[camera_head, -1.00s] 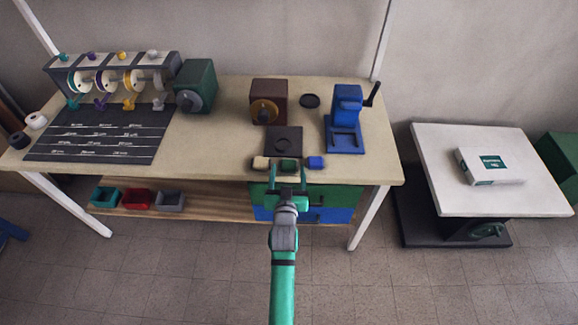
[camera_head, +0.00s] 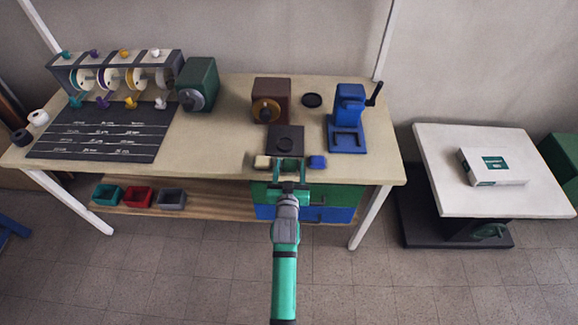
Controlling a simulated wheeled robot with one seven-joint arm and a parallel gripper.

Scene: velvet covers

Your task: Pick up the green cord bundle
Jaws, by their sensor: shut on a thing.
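The green cord bundle (camera_head: 290,164) is at the front edge of the workbench, between a beige bundle (camera_head: 262,162) and a blue bundle (camera_head: 318,162). My gripper (camera_head: 290,162) reaches it from the front, one teal finger on each side, and is shut on it. The fingers cover part of the bundle. I cannot tell whether it is clear of the bench top.
A dark square plate (camera_head: 285,138) lies just behind the bundles. Behind it stand a brown box with a knob (camera_head: 271,99) and a blue cranked device (camera_head: 347,118). Green and blue drawers (camera_head: 333,202) sit below the bench edge. A white-topped table (camera_head: 470,200) stands at right.

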